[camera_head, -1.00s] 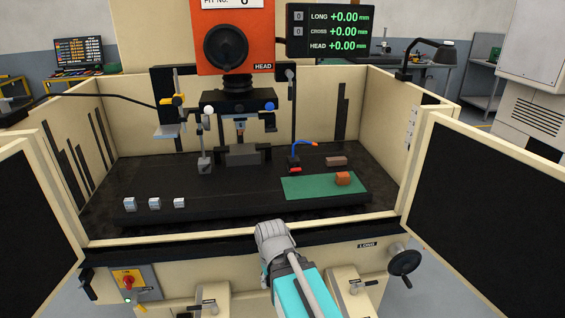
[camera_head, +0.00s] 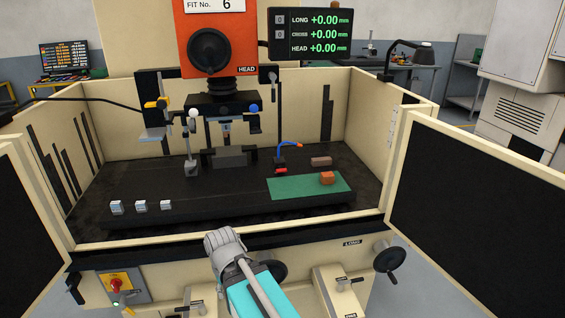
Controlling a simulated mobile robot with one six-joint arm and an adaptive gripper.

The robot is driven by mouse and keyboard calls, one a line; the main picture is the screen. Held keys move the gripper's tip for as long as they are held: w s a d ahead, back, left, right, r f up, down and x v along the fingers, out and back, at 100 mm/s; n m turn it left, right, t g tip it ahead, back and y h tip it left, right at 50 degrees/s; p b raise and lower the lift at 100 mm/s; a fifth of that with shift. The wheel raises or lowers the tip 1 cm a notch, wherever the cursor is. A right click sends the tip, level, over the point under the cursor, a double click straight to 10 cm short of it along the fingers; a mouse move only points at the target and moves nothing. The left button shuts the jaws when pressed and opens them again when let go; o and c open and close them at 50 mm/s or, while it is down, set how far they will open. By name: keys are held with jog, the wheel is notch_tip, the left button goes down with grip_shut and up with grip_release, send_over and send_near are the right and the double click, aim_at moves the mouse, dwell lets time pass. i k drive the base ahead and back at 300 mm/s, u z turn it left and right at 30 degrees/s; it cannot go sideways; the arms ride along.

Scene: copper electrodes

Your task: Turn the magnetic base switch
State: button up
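A small black base with a red part (camera_head: 281,170) stands on the dark machine table, at the left back edge of the green mat. My gripper (camera_head: 225,243) is at the lower middle, in front of the enclosure's front edge and well short of both bases. It touches neither. Its fingers cannot be made out.
The green mat (camera_head: 290,189) carries an orange-brown block (camera_head: 327,178); a darker brown block (camera_head: 321,161) lies behind it. Several small metal cubes (camera_head: 140,206) sit at the table's left front. The orange machine head (camera_head: 226,38) hangs above. Open doors (camera_head: 478,195) flank the front.

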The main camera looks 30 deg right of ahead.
aim_at(280, 171)
jog(key=z, duration=0.05)
jog(key=k, duration=0.8)
jog(key=z, duration=0.65)
jog(key=i, duration=1)
jog(key=u, duration=0.05)
